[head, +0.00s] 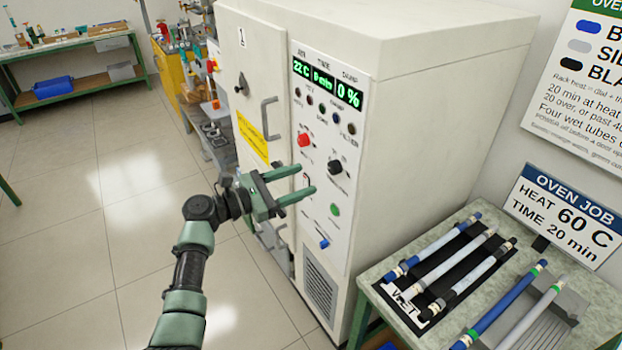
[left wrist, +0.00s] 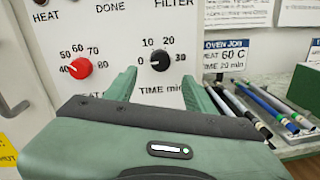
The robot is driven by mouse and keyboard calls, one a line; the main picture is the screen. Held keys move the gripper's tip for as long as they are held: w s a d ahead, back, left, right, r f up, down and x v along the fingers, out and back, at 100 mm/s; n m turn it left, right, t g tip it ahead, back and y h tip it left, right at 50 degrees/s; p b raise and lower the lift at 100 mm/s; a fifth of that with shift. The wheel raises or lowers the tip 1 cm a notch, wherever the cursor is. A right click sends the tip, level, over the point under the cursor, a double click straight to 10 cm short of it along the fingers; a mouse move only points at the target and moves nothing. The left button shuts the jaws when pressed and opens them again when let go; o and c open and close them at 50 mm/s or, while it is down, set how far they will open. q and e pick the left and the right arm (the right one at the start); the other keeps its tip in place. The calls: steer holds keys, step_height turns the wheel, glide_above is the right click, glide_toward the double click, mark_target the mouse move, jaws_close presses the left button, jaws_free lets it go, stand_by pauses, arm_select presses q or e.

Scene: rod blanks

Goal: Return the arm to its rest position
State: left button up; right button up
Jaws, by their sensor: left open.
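My left arm comes in from the lower left of the head view. Its green left gripper (head: 309,179) is open and empty, in front of the oven's control panel (head: 323,220). In the left wrist view its two fingers (left wrist: 157,88) stand apart on either side of the black time knob (left wrist: 160,60). I cannot tell whether a finger touches the panel. The red heat knob (head: 304,140) is above and left of the fingertips in the head view. My right gripper is not in view.
The white oven (head: 420,110) has its door (head: 247,85) shut. A side table (head: 385,268) at right holds several rods, some on a black mat marked WET (head: 408,310). An OVEN JOB sign (head: 562,215) reads 60 C, 20 min. Open floor (head: 60,250) lies at left.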

arm_select(q)
steer(key=shift+s+a, duration=0.1)
steer(key=shift+a, duration=0.05)
stand_by(0.3)
